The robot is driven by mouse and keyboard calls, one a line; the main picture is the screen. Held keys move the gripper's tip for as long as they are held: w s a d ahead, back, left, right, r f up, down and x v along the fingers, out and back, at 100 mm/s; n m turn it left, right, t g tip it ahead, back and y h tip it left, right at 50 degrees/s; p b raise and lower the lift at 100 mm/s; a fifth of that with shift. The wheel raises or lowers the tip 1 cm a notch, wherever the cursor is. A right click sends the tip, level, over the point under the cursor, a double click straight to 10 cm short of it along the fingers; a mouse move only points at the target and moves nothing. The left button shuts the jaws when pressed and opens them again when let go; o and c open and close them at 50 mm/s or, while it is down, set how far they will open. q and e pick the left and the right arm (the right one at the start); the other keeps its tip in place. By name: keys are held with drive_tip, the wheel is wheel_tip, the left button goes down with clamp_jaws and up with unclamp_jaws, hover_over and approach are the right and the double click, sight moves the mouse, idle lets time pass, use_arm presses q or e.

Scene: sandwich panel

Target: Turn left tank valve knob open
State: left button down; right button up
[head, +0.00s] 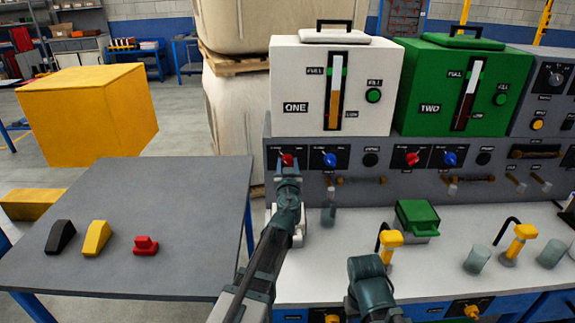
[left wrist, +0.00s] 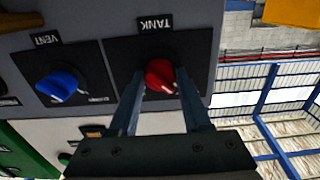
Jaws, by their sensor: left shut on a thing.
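The left tank valve knob is red and sits on a black plate under the white tank marked ONE (head: 290,60). It shows in the head view (head: 287,159) just above my left gripper (head: 288,172). In the left wrist view the red knob (left wrist: 160,75) is under the TANK label, between the two fingers of my left gripper (left wrist: 161,88). The fingers are shut on the knob, with a white mark showing on its lower right side. A dark arm part of mine is at the bottom of the head view; no right gripper fingers can be made out.
A blue VENT knob (head: 330,160) is just right of the red knob. A second red knob (head: 412,158) is under the green tank (head: 460,85). Yellow taps (head: 389,240) and a green box (head: 417,218) stand on the white counter. A grey table (head: 190,220) is at left.

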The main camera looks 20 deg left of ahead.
use_arm(q)
drive_tip(key=m, duration=0.4)
drive_tip(key=shift+m, duration=0.3)
drive_tip(key=m, duration=0.4)
drive_tip(key=shift+m, duration=0.3)
drive_tip(key=m, duration=0.4)
drive_tip(key=shift+m, duration=2.3)
drive_tip(key=shift+c, duration=1.8)
unclamp_jaws()
